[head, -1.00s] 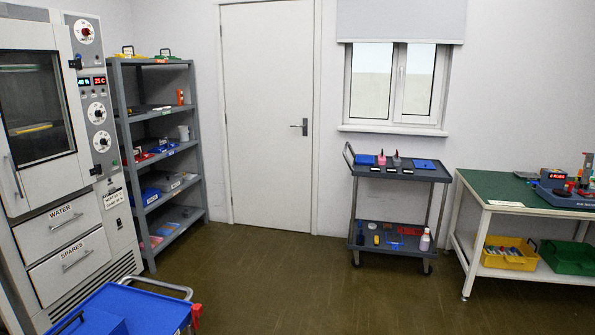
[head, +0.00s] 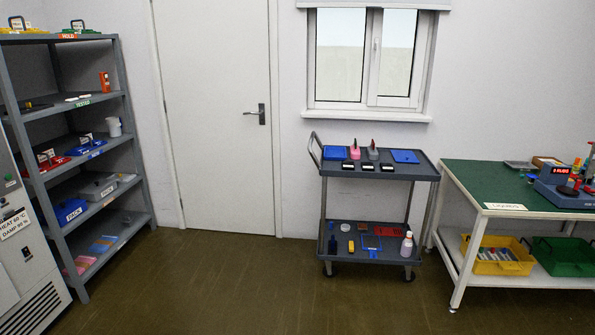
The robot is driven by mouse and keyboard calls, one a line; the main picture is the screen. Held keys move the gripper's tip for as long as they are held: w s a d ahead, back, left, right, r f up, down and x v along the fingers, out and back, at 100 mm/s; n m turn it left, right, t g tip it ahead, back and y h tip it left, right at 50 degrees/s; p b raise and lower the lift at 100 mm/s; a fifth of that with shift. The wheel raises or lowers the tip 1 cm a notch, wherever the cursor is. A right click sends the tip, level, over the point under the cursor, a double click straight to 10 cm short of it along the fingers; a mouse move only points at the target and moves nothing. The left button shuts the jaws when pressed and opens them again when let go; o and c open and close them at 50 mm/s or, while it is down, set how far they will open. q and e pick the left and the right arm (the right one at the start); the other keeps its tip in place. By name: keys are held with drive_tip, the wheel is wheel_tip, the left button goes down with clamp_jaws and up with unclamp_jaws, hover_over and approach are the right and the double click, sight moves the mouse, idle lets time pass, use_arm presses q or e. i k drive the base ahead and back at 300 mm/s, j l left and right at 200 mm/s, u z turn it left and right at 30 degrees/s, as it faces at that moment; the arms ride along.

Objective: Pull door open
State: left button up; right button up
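A white door (head: 215,110) stands shut in the back wall, left of the window. Its grey lever handle (head: 257,113) is on the right side of the door, and the lever points left. Neither of my grippers shows in the head view.
A grey shelf rack (head: 75,150) stands left of the door, beside a white cabinet (head: 30,260). A grey trolley (head: 430,172) stands right of the door below the window (head: 365,60). A green-topped bench (head: 520,190) is at the right. The brown floor (head: 210,285) before the door is clear.

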sight(214, 55)
drive_tip(key=i, duration=3.5)
